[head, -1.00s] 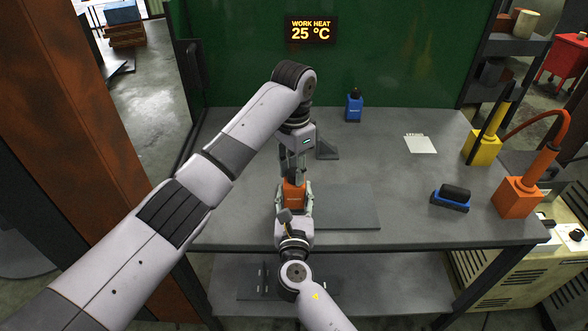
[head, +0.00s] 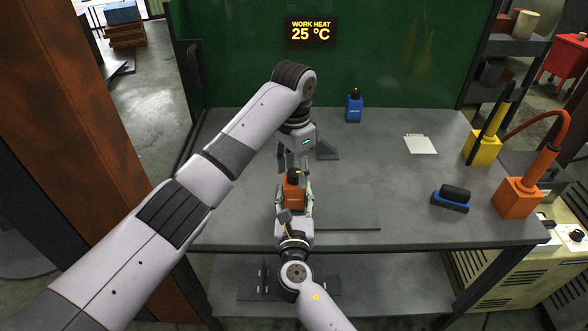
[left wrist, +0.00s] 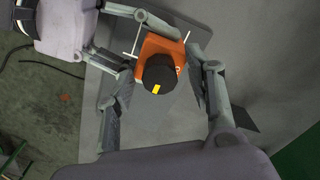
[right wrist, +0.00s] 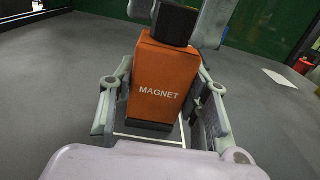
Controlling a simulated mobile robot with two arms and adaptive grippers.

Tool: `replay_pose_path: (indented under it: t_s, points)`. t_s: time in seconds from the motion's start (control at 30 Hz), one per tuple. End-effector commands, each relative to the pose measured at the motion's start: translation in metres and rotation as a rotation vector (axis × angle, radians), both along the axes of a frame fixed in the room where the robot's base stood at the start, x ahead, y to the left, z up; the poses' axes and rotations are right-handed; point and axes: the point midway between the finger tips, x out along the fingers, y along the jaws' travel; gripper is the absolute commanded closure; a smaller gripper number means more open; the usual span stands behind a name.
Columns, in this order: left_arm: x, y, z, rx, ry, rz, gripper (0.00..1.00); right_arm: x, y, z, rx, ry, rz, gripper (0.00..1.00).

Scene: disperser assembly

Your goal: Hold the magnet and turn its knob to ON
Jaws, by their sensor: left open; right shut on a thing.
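The orange magnet (head: 293,198) stands upright on the table, with "MAGNET" on its face in the right wrist view (right wrist: 162,85). My right gripper (head: 294,208) is shut on it, one finger on each side. Its black knob (head: 293,175) is on top, and the left wrist view shows a yellow mark on the knob (left wrist: 158,74). My left gripper (head: 292,162) is open above the knob, its fingers spread apart on both sides in the left wrist view (left wrist: 160,98). I see no ON lettering in these frames.
A grey plate (head: 347,208) lies right of the magnet. A blue block with a black top (head: 354,107) stands behind. A blue item with a black roller (head: 452,198), yellow (head: 482,148) and orange (head: 518,197) tools are at the right. The table between is clear.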

Motion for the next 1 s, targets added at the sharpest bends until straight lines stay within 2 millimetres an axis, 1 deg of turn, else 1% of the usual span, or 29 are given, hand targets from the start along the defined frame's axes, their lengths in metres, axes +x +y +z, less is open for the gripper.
replay_pose_path:
  t_s: [0.17, 0.27, 0.37, 0.6, 0.7, 0.83, 1.0]
  points:
    - [0.0, 0.0, 0.002, 0.0, 0.0, 0.0, 0.52, 0.0, 0.0, 0.0, 0.0, 0.001, 0.0, 1.0]
    - [0.0, 0.0, 0.011, 0.001, -0.001, 0.0, 0.52, 0.0, 0.0, 0.0, 0.0, 0.001, 0.0, 1.0]
    - [0.001, 0.0, 0.028, 0.0, -0.003, 0.0, 0.52, 0.0, 0.0, 0.0, 0.0, 0.001, 0.0, 1.0]
    - [0.001, 0.001, 0.08, 0.003, -0.004, 0.002, 0.52, 0.0, 0.0, 0.0, 0.0, 0.001, 0.0, 1.0]
    - [0.001, 0.001, 0.098, 0.003, -0.005, 0.002, 0.52, 0.0, 0.0, 0.0, 0.0, 0.001, 0.0, 1.0]
    - [0.001, 0.001, 0.113, 0.003, -0.002, 0.001, 0.52, 0.0, 0.0, 0.0, 0.0, 0.001, 0.0, 1.0]
    - [0.0, 0.0, 0.12, 0.001, 0.001, 0.001, 0.52, 0.0, 0.0, 0.0, 0.0, 0.0, 0.0, 1.0]
